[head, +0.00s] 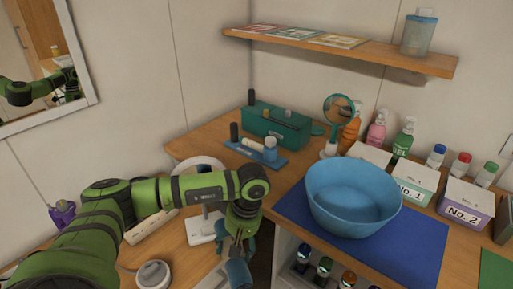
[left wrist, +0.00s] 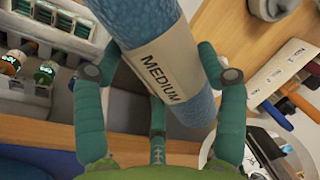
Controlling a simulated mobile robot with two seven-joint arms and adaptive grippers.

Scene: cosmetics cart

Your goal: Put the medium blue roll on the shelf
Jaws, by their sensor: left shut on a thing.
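The medium blue roll (head: 238,274) is a textured blue cylinder at the bottom middle of the head view. In the left wrist view, the roll (left wrist: 200,85) fills the middle and its pale band reads "MEDIUM". My left gripper (head: 236,256) is shut on it, with green fingers on both sides of the roll (left wrist: 165,75). The wooden shelf (head: 400,57) is on the wall at the upper right. It holds several flat coloured cards at its left and a lidded clear container at its right. My right gripper is not in view.
On the counter are a blue basin (head: 352,200) on a blue mat (head: 420,245), a green toolbox (head: 278,127), a round mirror (head: 338,110), pump bottles and numbered boxes (head: 466,204). Several bottles stand in a rack (head: 300,270) below. The shelf shows bare room between cards and container.

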